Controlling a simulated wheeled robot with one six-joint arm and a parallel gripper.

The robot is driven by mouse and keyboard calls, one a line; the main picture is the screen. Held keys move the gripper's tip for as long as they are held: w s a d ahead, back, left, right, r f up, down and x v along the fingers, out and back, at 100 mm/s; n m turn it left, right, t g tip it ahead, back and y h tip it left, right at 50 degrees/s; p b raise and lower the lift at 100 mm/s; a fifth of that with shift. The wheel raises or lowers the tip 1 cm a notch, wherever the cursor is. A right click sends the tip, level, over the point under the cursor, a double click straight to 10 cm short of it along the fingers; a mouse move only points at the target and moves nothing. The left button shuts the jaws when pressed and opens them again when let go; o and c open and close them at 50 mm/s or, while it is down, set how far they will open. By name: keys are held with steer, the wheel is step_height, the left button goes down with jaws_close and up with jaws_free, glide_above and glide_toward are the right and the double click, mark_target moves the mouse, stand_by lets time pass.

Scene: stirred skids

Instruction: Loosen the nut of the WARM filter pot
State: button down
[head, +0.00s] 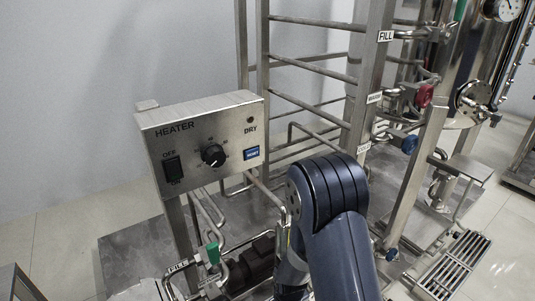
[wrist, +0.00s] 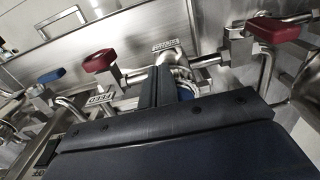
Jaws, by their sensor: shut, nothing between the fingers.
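My gripper (wrist: 160,80) is shut and empty in the wrist view, its fingers side by side and pointing away from the camera. Just beyond and beside the fingertips is a round steel fitting (wrist: 183,76), partly hidden by the fingers. A bit of blue shows beside them. A small label (wrist: 166,46) sits above this fitting, too small to read. I cannot tell whether the fingers touch the fitting, nor whether it is the WARM filter pot or its nut. In the head view my arm fills the lower middle and the gripper is hidden.
In the wrist view, red handles (wrist: 100,61) (wrist: 274,30) flank the fingers, with a blue handle (wrist: 52,75) and a FEED label (wrist: 103,98) at left. In the head view, a HEATER box (head: 205,142) stands left of my arm, a pipe frame (head: 310,70) behind, a floor grate (head: 455,265) right.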

step_height(320, 180, up, 6)
steer(key=p, duration=0.4)
steer(key=shift+s+d+p, duration=0.2)
steer(key=shift+s+p, duration=0.1)
steer(key=shift+p, duration=0.05)
steer(key=shift+s, duration=0.1)
